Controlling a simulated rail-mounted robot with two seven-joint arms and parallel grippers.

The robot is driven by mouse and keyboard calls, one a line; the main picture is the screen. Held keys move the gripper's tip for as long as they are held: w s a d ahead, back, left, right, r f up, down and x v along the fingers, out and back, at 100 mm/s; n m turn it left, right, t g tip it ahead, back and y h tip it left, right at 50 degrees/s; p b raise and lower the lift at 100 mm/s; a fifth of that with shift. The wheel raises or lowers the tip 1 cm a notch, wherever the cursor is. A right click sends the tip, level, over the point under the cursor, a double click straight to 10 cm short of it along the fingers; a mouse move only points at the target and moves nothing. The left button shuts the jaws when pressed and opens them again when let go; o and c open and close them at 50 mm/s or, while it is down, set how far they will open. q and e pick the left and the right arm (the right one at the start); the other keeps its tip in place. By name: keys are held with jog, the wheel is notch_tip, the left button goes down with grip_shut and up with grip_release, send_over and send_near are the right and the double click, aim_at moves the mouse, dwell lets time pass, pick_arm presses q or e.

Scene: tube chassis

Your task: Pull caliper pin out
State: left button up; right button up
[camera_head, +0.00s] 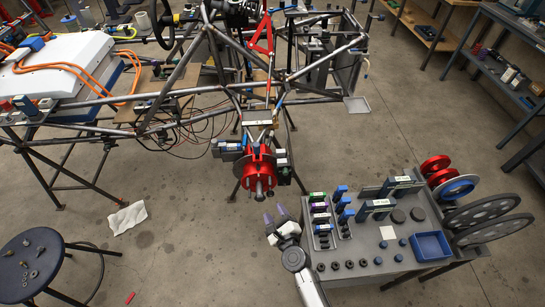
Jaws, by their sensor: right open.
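The red hub assembly (258,172) hangs at the front end of the tube chassis (190,100), with dark blocks on both sides that look like caliper parts. The block on its right side (282,160) has a light top. The caliper pin is too small to make out. My right gripper (275,216) is open, with its two fingers apart, below and slightly right of the red hub. It is near the left edge of the grey parts cart (338,271) and appears empty. My left gripper is not in view.
The cart carries several tools, dark round parts, a blue tray (430,247) and large discs (484,209) at its right side. A round black stool (30,262) with small metal parts stands at lower left. A white cloth (127,217) lies on the floor. The floor between stool and cart is mostly clear.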

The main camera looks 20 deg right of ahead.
aim_at(286, 174)
jog(key=s+d+r+m+h, duration=0.1)
jog(key=s+d+m+h, duration=0.1)
jog(key=d+m+h, duration=0.6)
pick_arm(q)
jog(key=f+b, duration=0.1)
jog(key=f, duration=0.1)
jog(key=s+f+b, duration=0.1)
jog(key=b, duration=0.1)
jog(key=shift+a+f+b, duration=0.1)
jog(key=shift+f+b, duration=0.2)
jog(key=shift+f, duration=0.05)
pick_arm(e)
jog(key=w+m, duration=0.1)
jog(key=w, duration=0.3)
jog(key=w+m+y, duration=0.1)
jog(key=w, duration=0.4)
jog(key=w+y, duration=0.1)
jog(key=w, duration=0.4)
jog(key=shift+w+a+r+m+t, duration=0.2)
jog(key=shift+a+r+m+t, duration=0.1)
jog(key=shift+m, duration=0.1)
grip_shut()
jog(key=shift+s+d, duration=0.1)
